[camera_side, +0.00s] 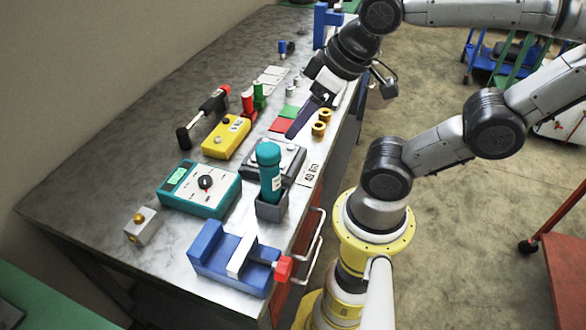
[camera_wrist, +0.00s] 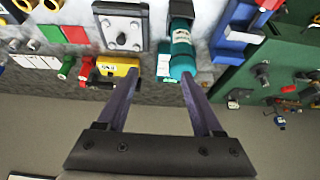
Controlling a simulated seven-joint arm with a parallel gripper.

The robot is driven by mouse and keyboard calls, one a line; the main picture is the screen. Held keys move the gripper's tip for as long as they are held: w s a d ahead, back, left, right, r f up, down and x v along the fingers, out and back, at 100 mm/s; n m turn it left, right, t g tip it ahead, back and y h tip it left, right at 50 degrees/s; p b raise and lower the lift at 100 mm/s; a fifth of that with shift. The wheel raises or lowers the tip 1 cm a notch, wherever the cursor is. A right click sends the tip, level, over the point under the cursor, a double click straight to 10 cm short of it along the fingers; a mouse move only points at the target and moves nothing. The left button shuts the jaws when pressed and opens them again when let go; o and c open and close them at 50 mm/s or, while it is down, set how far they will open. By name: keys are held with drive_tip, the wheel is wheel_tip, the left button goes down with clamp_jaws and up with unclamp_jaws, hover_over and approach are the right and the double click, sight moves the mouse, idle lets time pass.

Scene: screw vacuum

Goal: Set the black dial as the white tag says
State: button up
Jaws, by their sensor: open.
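The black dial (camera_side: 205,182) sits on the face of a teal meter box (camera_side: 222,201) with a small green screen, on the workbench. It has a small red mark; its exact setting is too small to read. A white tag (camera_side: 311,173) with dark marks lies near the bench's front edge, right of a grey box; I cannot read it surely. My gripper (camera_side: 300,122), with long purple fingers, is open and empty over the bench near the red and green squares, well apart from the dial. In the wrist view my gripper (camera_wrist: 160,102) shows spread fingers with nothing between the tips.
A teal bottle-like cylinder (camera_side: 269,170) stands upright in a grey holder beside the meter. A blue vise (camera_side: 232,258) is at the near end. A yellow box (camera_side: 227,137), a grey box (camera_side: 287,157), a small metal block (camera_side: 142,226) and brass rings (camera_side: 319,128) surround the meter.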

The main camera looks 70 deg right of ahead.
drive_tip(key=w+r+n, duration=0.3)
drive_tip(key=r+n, duration=0.1)
drive_tip(key=n, duration=0.6)
drive_tip(key=n+g, duration=0.6)
drive_tip(key=n, duration=0.6)
hover_over(205, 179)
wheel_tip(205, 179, down, 7)
wheel_tip(205, 179, down, 13)
drive_tip(key=shift+f, duration=0.2)
clamp_jaws()
